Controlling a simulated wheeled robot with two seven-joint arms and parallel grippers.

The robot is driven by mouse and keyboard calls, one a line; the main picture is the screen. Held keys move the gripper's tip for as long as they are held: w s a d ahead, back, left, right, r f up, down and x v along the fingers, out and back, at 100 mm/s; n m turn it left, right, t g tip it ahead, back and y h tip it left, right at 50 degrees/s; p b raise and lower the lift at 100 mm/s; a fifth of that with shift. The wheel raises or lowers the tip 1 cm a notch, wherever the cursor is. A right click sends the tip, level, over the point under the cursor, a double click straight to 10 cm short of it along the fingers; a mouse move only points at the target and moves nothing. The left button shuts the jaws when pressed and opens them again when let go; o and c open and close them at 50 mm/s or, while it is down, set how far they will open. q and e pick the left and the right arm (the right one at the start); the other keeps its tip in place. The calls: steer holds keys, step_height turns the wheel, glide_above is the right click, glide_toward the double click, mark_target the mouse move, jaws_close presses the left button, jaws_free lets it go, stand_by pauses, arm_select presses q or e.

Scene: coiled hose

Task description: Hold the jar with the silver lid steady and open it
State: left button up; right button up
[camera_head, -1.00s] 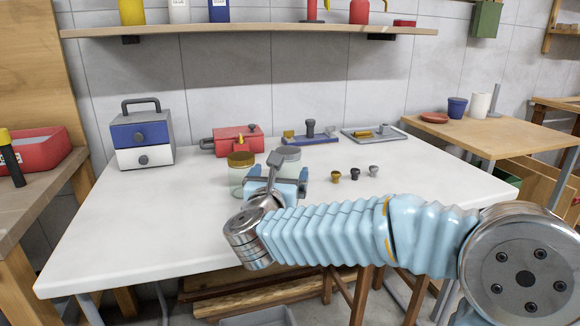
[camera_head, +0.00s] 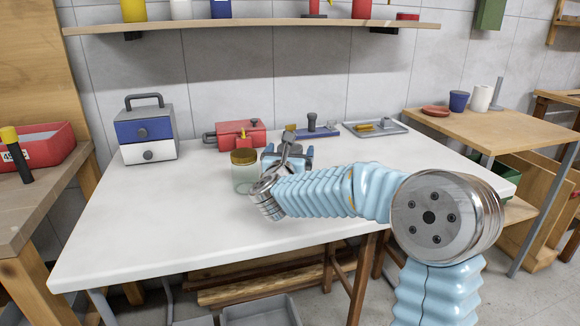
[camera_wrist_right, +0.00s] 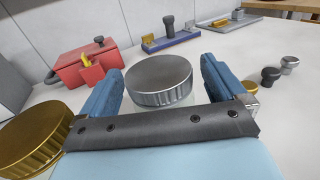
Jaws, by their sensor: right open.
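The jar with the silver lid (camera_wrist_right: 158,80) stands on the table in the right wrist view, its ribbed lid between my right gripper's two blue fingers. In the head view this jar is hidden behind my right gripper and wrist. My right gripper (camera_head: 288,154) is open, its fingers (camera_wrist_right: 163,85) on either side of the lid; whether they touch it I cannot tell. A glass jar with a gold lid (camera_head: 244,157) stands just left of my gripper; its lid also shows at the left of the wrist view (camera_wrist_right: 35,135). My left gripper is not in view.
A red toolbox-like case (camera_head: 240,135), a blue tool stand (camera_head: 312,131) and a grey tray (camera_head: 375,128) stand along the back. Small knobs (camera_wrist_right: 271,75) lie right of the gripper. The table's front left is clear.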

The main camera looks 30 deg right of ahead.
steer(key=c, duration=1.3)
steer(key=shift+r, duration=0.55)
steer(key=r, duration=0.2)
steer(key=shift+s+a+r, duration=0.1)
steer(key=shift+a+r, duration=0.1)
steer(key=shift+r, duration=0.1)
steer(key=s+a+r, duration=0.4)
steer(key=a, duration=0.1)
steer(key=s+a+r+b, duration=0.1)
steer(key=s+a+r, duration=0.3)
steer(key=s+r, duration=0.1)
steer(key=shift+s+a+r, duration=0.15)
steer(key=shift+s+a, duration=0.1)
steer(key=shift+a, duration=0.15)
steer(key=o, duration=0.7)
steer(key=shift+c, duration=0.2)
steer(key=c, duration=0.9)
